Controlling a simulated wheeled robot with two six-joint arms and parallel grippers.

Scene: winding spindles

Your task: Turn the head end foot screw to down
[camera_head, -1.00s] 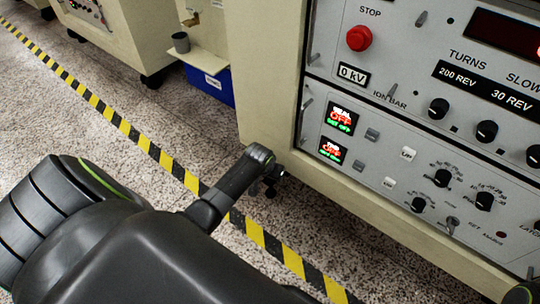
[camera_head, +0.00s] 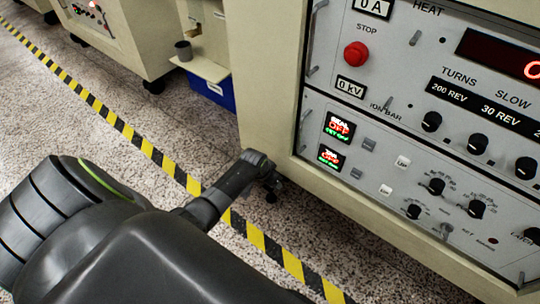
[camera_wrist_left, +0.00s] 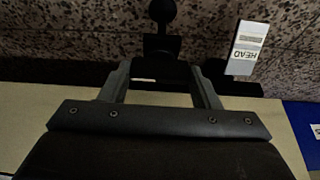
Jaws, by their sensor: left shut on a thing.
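The head end foot screw is a dark fitting (camera_wrist_left: 160,68) under the machine's edge in the left wrist view. It sits between the two fingers of my left gripper (camera_wrist_left: 160,88), which is shut on it. A white label reading HEAD (camera_wrist_left: 243,50) is just to its right. In the head view my left gripper (camera_head: 262,168) reaches to the lower left corner of the cream cabinet (camera_head: 268,70). The dark foot (camera_head: 272,190) shows there, partly hidden by my gripper. How far the screw is turned cannot be seen. My right gripper is not in view.
The cabinet's control panel (camera_head: 400,160) with knobs and a red stop button (camera_head: 356,54) is at the right. A yellow and black floor stripe (camera_head: 150,150) runs under my arm. A blue bin (camera_head: 210,88) stands behind. The speckled floor at the left is clear.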

